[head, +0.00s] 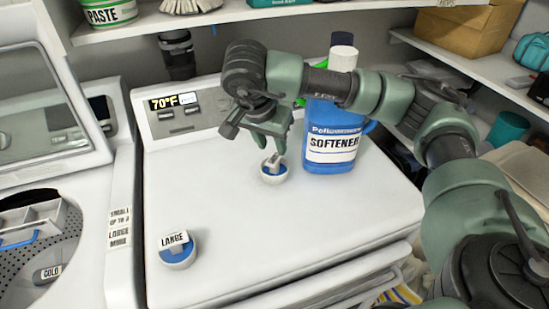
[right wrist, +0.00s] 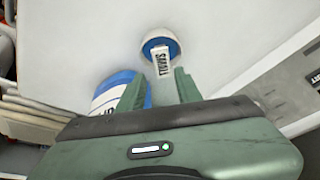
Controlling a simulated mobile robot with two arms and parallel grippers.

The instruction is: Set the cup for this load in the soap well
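A small white cup with blue inside (head: 274,177) stands on the white machine top (head: 225,215). Its tag reads SMALL in the right wrist view (right wrist: 148,41). A similar cup tagged LARGE (head: 180,258) stands nearer the front left. My right gripper (head: 272,148) points down just above the small cup; in the right wrist view its fingers (right wrist: 160,80) are apart, with the tag between or just beyond their tips. Contact cannot be told. At far left, a pale divided tray (head: 38,222) sits in the open washer; I cannot tell whether this is the soap well. My left gripper is not in view.
A blue SOFTENER bottle (head: 333,135) stands close right of my right gripper. A sign on the washer (head: 120,228) mentions small and large loads. A COLD tag (head: 47,274) lies in the washer opening. Shelves (head: 150,27) overhang the back. The machine top between the cups is clear.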

